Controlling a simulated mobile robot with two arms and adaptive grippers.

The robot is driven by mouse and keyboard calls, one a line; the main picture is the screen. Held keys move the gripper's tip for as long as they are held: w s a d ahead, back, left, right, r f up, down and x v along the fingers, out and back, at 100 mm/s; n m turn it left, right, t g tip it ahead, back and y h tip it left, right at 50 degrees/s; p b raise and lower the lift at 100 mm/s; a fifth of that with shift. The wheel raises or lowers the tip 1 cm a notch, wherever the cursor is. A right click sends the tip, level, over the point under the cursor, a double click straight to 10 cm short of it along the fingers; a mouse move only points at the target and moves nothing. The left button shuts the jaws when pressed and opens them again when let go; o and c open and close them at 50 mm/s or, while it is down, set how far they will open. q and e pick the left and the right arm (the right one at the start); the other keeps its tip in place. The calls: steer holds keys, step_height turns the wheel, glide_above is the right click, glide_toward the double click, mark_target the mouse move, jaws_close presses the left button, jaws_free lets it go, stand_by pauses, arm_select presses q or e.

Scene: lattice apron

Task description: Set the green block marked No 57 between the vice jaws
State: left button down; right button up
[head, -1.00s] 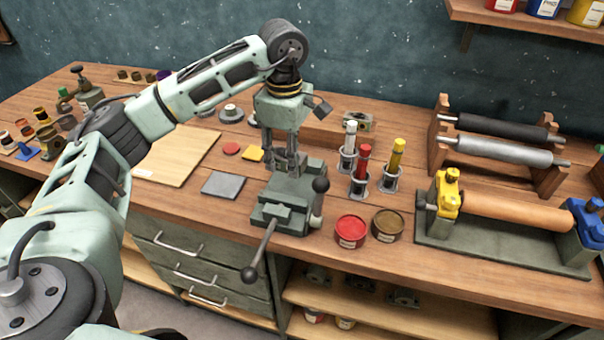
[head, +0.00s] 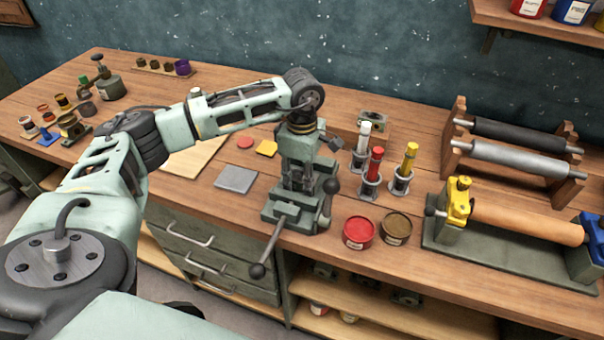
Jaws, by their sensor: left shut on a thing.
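The grey-green vice (head: 288,215) stands at the front edge of the bench, with a ball-ended handle hanging forward. My left gripper (head: 303,186) points straight down over the vice, its fingers low at the jaws. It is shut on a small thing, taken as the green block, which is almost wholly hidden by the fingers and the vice. No marking can be read, and I cannot tell whether the block touches the jaws. My right gripper is not in view.
Close right of the vice stand three upright tubes in holders (head: 372,172), a red tin (head: 359,232) and a brown tin (head: 397,228). Left of it lie a grey plate (head: 236,180) and a yellow piece (head: 267,148). Rollers on a stand (head: 515,150) are further right.

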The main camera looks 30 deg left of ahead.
mark_target(302, 176)
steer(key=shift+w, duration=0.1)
arm_select(q)
steer(key=shift+f, duration=0.1)
steer(key=c, duration=1.5)
jaws_free()
steer(key=shift+c, duration=0.2)
steer(key=shift+o, duration=0.3)
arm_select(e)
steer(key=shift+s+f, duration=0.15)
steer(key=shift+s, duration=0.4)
arm_select(q)
steer(key=shift+r, duration=0.25)
step_height(302, 176, up, 12)
steer(key=b, duration=0.3)
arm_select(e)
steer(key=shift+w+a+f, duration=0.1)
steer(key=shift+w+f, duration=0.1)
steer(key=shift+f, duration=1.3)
